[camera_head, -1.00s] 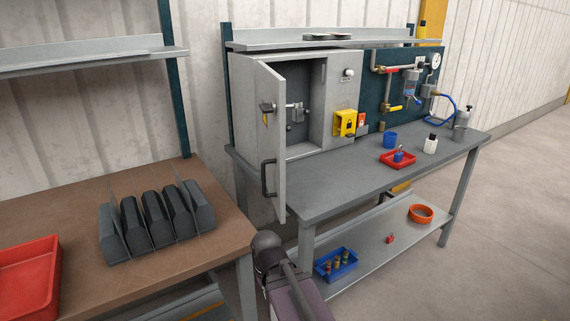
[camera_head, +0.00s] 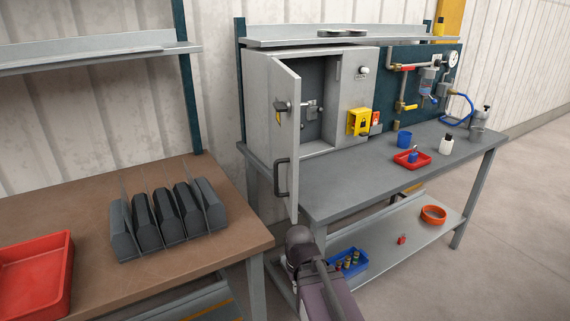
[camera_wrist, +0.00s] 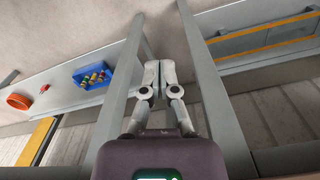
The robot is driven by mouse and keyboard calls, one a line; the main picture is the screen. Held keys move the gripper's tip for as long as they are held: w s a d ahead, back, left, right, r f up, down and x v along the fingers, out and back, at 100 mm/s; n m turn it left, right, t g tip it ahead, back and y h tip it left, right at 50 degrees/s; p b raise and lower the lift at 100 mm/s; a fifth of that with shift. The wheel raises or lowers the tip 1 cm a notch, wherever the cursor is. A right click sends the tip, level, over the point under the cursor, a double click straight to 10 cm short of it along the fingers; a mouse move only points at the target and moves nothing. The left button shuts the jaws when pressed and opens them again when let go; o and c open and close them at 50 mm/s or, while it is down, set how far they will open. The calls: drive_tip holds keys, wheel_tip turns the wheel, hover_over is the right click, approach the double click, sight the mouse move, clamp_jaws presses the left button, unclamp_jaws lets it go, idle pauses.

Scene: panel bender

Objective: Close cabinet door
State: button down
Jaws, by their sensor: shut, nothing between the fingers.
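The grey cabinet (camera_head: 357,92) stands on the workbench at the back. Its door (camera_head: 287,135) is swung open toward me, with a dark handle (camera_head: 281,178) low on its outer face and a latch (camera_head: 283,106) higher up. The inside of the cabinet is visible. In the head view part of my arm shows below the door, and my gripper's fingers cannot be made out there. In the wrist view my gripper (camera_wrist: 157,90) is shut and empty. The wrist view shows neither the door nor its handle.
The grey workbench (camera_head: 340,195) carries a red tray (camera_head: 407,163) and a blue cup (camera_head: 404,139). Its lower shelf holds a blue bin (camera_head: 347,265) and an orange ring (camera_head: 433,214). A brown table (camera_head: 100,235) with dark holders (camera_head: 165,215) stands at left, leaving a narrow gap.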

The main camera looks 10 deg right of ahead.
drive_tip(key=w+a+r+n+h+p, duration=0.3)
drive_tip(key=w+a+r+n+p, duration=0.1)
drive_tip(key=r+p, duration=0.6)
drive_tip(key=w+a+r+n+h+p, duration=0.3)
drive_tip(key=w+r+n+p, duration=0.4)
drive_tip(key=r+p, duration=0.4)
drive_tip(key=w+a+r+n+h+p, duration=0.3)
drive_tip(key=w+r+n+p, duration=0.3)
drive_tip(key=r+p, duration=0.5)
wheel_tip(320, 180, up, 6)
drive_tip(key=shift+w+a+n, duration=0.15)
drive_tip(key=shift+a+n, duration=0.25)
drive_tip(key=shift+a, duration=0.4)
drive_tip(key=shift+f, duration=0.1)
drive_tip(key=b, duration=0.7)
approach(291, 171)
drive_tip(key=x, duration=0.5)
drive_tip(key=shift+a+f, duration=0.25)
drive_tip(key=shift+f, duration=0.15)
drive_tip(key=shift+d, duration=0.85)
